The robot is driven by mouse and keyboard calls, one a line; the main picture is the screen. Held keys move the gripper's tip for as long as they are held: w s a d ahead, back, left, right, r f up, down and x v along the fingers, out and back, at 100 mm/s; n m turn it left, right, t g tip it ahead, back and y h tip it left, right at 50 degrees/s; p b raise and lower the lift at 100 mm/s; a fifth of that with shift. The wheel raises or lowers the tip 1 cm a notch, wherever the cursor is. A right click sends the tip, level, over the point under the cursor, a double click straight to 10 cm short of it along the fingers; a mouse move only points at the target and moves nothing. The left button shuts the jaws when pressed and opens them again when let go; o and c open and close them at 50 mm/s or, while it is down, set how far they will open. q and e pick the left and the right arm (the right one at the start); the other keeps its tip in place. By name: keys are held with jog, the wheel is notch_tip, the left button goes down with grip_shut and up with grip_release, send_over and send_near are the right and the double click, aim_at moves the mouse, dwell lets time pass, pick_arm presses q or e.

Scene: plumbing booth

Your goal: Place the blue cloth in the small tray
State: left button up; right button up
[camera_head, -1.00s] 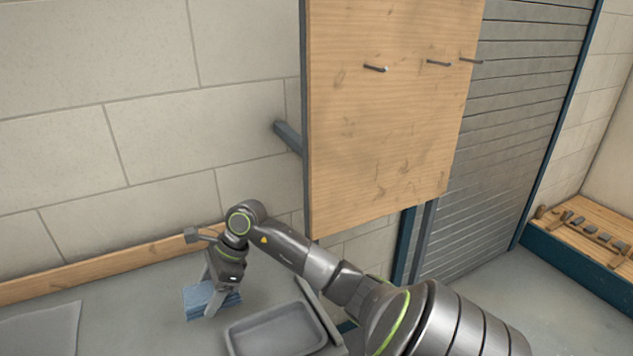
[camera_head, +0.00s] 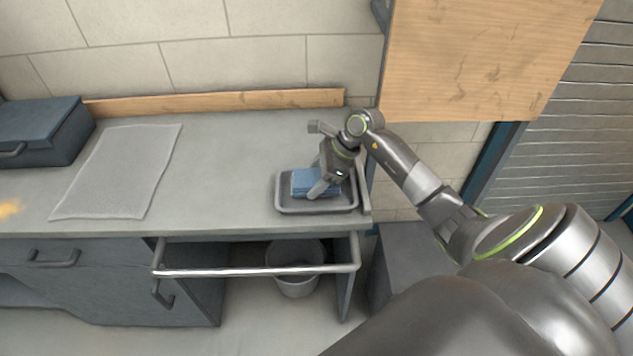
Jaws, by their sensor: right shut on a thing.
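The folded blue cloth (camera_head: 303,182) is within the outline of the small grey tray (camera_head: 292,208) at the right end of the counter. My right gripper (camera_head: 318,188) reaches down over the tray and is shut on the cloth; its fingers cover the cloth's right part. I cannot tell whether the cloth touches the tray's floor. My left gripper is not in view.
A light grey mat (camera_head: 122,172) lies on the counter, with a dark toolbox (camera_head: 45,130) at the far left. A metal rail (camera_head: 255,271) runs along the front, with a bucket (camera_head: 297,270) below. A wooden board (camera_head: 480,60) hangs at upper right. The middle of the counter is clear.

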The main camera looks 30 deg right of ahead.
notch_tip(320, 180, down, 2)
jog(key=shift+s+f+p, duration=0.1)
jog(key=shift+f+p, duration=0.05)
jog(key=shift+p, duration=0.15)
jog(key=shift+f, duration=0.35)
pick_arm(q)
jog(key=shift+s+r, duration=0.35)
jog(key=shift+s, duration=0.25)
pick_arm(e)
jog(key=shift+f, duration=0.2)
jog(key=o, duration=0.7)
jog(key=shift+c, duration=0.2)
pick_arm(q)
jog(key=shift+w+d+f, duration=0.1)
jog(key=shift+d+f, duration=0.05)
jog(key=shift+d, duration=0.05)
pick_arm(e)
jog(key=shift+r, duration=0.1)
